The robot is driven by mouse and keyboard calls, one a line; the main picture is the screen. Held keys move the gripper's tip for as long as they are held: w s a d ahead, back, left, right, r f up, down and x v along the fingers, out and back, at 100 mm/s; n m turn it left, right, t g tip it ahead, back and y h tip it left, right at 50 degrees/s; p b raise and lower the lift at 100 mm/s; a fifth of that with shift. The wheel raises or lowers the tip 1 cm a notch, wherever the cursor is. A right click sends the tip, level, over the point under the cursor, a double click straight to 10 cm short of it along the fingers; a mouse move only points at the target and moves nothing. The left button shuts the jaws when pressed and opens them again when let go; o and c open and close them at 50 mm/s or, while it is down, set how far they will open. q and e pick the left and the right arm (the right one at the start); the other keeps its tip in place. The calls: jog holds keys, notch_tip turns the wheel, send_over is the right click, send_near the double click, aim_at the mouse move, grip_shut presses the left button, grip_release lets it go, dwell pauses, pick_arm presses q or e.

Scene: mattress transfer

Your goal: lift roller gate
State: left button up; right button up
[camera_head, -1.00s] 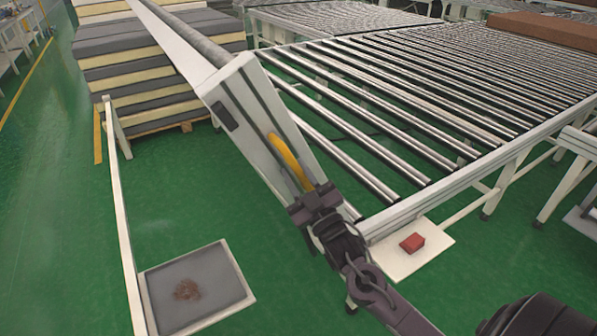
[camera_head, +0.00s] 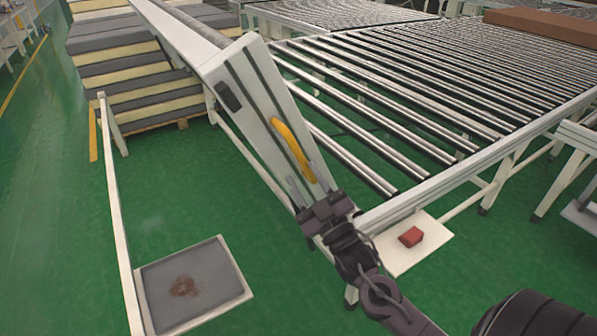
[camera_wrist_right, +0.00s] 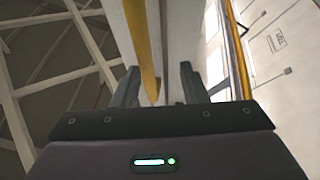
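The roller gate (camera_head: 262,118) is a white beam with a grey roller, slanting up to the left in the head view. Its near end panel carries a curved yellow handle (camera_head: 292,150). My right gripper (camera_head: 311,184) is at the lower end of this panel, fingers on either side of the handle's lower end. In the right wrist view my right gripper's dark fingers (camera_wrist_right: 160,85) stand apart. The white panel and yellow strip (camera_wrist_right: 145,45) run up between them. Firm contact cannot be told. My left gripper is not in view.
A roller conveyor (camera_head: 430,90) fills the right side, with a brown block (camera_head: 545,26) on it. A mattress stack (camera_head: 130,75) stands behind the gate. A grey floor plate (camera_head: 205,265) and a white plate with a red pedal (camera_head: 411,236) lie near. Green floor at left is clear.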

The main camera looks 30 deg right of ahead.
jog(key=b+v, duration=0.1)
jog(key=v, duration=0.2)
jog(key=shift+s+d, duration=0.1)
jog(key=shift+s, duration=0.2)
